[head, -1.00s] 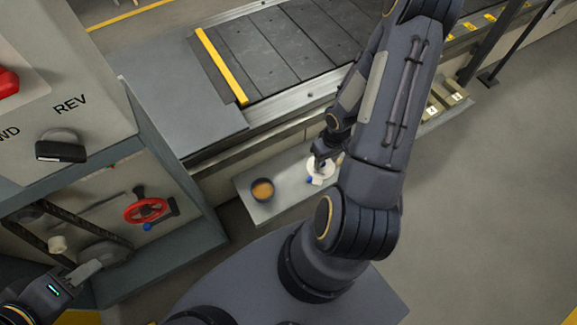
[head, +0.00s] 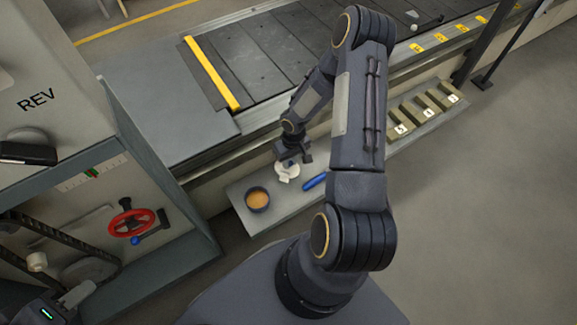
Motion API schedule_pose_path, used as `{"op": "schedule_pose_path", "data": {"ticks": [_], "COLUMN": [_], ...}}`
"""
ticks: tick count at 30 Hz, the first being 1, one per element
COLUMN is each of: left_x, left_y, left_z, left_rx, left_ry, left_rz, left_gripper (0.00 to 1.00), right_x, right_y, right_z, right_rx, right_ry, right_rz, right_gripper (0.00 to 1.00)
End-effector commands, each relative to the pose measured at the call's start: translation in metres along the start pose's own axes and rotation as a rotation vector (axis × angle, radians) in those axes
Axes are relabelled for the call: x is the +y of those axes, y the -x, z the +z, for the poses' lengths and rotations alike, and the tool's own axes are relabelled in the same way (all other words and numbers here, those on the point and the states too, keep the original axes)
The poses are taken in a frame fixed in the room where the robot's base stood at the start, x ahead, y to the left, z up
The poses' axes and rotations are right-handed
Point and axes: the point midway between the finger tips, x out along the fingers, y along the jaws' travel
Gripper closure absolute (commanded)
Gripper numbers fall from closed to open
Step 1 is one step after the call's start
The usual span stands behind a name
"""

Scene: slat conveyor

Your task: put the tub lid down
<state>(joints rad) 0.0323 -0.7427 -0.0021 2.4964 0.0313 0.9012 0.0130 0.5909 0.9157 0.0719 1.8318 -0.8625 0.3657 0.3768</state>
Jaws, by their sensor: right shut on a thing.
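The white tub lid (head: 287,174) is at my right gripper (head: 292,163), above or on the grey shelf beside the conveyor. My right gripper is shut on the lid, and its fingers hide part of it. I cannot tell whether the lid touches the shelf. The round dark tub (head: 258,200) stands open on the shelf to the left of the lid, with tan contents showing. My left gripper (head: 76,295) is at the lower left, near the machine cabinet, and its jaws are too unclear to judge.
A blue object (head: 315,181) lies on the shelf (head: 240,188) right of the lid. Several numbered blocks (head: 425,108) stand further right. The slat conveyor (head: 275,55) runs behind. A red handwheel (head: 131,222) is in the cabinet at left.

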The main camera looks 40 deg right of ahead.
Motion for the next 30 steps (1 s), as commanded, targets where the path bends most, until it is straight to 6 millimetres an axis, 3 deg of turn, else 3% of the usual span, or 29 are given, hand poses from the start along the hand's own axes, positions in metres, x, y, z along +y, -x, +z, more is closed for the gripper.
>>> {"op": "schedule_pose_path", "data": {"ticks": [7, 14, 15, 26, 30], "left_x": [-0.008, -0.008, -0.008, -0.008, -0.008], "left_y": [-0.018, -0.017, -0.017, -0.017, -0.017], "left_z": [0.009, 0.009, 0.009, 0.009, 0.009], "left_rx": [0.0, 0.0, 0.0, 0.0, 0.0], "left_ry": [0.0, 0.0, 0.0, 0.0, 0.0], "left_rz": [0.0, 0.0, 0.0, 0.0, 0.0], "left_gripper": [0.64, 0.64, 0.64, 0.64, 0.64], "right_x": [0.002, 0.004, 0.004, 0.005, 0.006], "right_y": [-0.037, -0.039, -0.039, -0.039, -0.039], "right_z": [-0.005, -0.003, -0.003, -0.003, -0.003], "right_rx": [-0.001, -0.005, -0.006, -0.006, -0.006], "right_ry": [0.0, -0.002, -0.002, -0.004, -0.004], "right_rz": [0.0, 0.003, 0.004, 0.006, 0.006], "right_gripper": [1.0, 1.0, 0.79, 0.32, 0.29]}}
